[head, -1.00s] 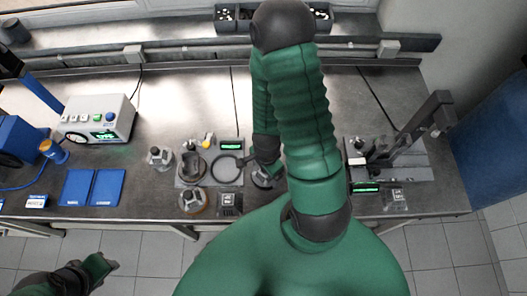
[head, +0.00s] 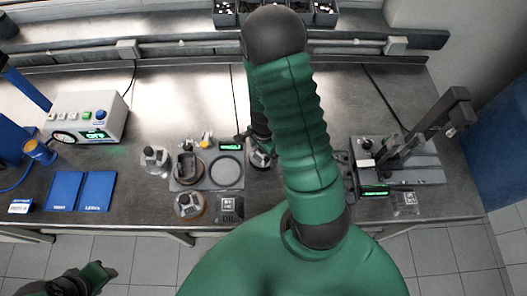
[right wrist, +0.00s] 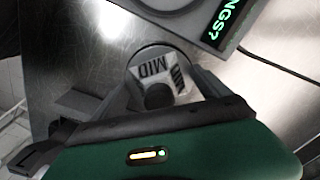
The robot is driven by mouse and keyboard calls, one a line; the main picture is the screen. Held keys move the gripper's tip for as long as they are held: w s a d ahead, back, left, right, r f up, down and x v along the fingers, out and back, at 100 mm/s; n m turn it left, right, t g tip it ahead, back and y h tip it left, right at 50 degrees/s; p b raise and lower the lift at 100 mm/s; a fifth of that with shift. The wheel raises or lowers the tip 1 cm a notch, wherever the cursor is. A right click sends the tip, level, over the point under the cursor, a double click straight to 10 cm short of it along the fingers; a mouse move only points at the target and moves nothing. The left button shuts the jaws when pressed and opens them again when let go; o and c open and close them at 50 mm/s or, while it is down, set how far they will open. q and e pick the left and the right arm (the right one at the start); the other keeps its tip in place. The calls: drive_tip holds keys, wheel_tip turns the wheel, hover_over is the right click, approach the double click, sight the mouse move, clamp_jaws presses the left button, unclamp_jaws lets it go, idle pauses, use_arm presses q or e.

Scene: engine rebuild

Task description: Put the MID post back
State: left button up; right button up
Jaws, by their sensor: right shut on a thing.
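My right gripper (head: 256,140) is shut on the MID post (head: 261,159), to the right of the ring plate. In the right wrist view the MID post (right wrist: 161,66) is a grey piece lettered MID with a dark round knob and a round rim. The fingers of my right gripper (right wrist: 165,92) close on it from both sides. I cannot tell whether its base touches the bench. My left gripper (head: 104,272) is at the lower left, off the bench, and its jaws are unclear.
The grey plate (head: 239,180) with a dark ring lies left of the post, with a lit display (head: 231,147) behind it. Similar round posts (head: 155,158) (head: 189,205) stand further left. A press-like fixture (head: 420,173) stands at right. Blue mats (head: 97,190) lie at left.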

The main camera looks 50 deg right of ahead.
drive_tip(key=shift+s+a, duration=0.1)
drive_tip(key=shift+s, duration=0.05)
drive_tip(key=o, duration=1.8)
wheel_tip(320, 180, up, 12)
drive_tip(key=shift+a+r+p, duration=0.1)
drive_tip(key=shift+r+p, duration=0.05)
drive_tip(key=shift+p, duration=0.35)
drive_tip(key=w+a+r+n+t, duration=0.1)
drive_tip(key=a+n, duration=0.4)
drive_tip(key=n, duration=0.1)
drive_tip(key=a+r+n, duration=0.1)
drive_tip(key=a+n, duration=0.4)
drive_tip(key=n, duration=0.2)
drive_tip(key=w+a+r+n+t, duration=0.1)
drive_tip(key=a+r+n, duration=0.1)
drive_tip(key=a+n, duration=0.3)
drive_tip(key=shift+w+a+n+t, duration=0.3)
drive_tip(key=shift+a+n, duration=0.1)
drive_tip(key=shift+n, duration=0.7)
